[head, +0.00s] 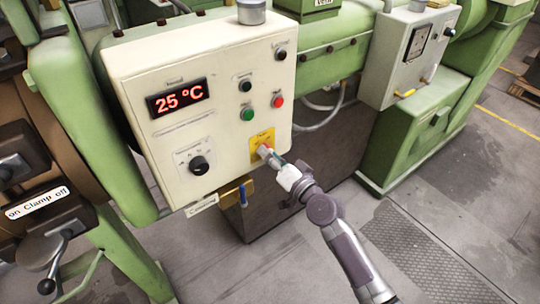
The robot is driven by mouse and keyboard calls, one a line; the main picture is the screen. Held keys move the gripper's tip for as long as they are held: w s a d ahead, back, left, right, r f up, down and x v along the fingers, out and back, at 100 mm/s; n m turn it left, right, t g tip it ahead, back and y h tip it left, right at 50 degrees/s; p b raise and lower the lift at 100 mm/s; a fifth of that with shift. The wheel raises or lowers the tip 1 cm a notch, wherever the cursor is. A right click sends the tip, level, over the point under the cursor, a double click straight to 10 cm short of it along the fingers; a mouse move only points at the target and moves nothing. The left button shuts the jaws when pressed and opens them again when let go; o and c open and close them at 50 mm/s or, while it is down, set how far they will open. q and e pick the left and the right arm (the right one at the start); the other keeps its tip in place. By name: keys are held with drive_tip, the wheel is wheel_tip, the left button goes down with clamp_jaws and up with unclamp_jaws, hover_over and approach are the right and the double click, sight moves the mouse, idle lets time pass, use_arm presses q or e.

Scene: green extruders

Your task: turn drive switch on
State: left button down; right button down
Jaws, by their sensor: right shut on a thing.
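A cream control panel (218,75) fills the middle of the head view, on the green extruder. A yellow plate (262,136) sits at its lower right, with a switch on it that my right gripper mostly hides. My right gripper (268,154) reaches in from the lower right and is shut on the switch at that plate. A black rotary knob (199,165) sits on a white plate at the panel's lower left. My left gripper is not in view.
The panel also has a red 25 °C display (177,98), a green button (248,114) and a red button (278,101). A grey box with a gauge (408,55) stands at right. A clamp lever (50,262) juts out at lower left. Grey floor lies open at lower right.

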drive_tip(key=shift+m, duration=2.2)
drive_tip(key=c, duration=0.8)
unclamp_jaws()
drive_tip(key=shift+s, duration=0.1)
drive_tip(key=v, duration=1.2)
drive_tip(key=shift+f, duration=0.1)
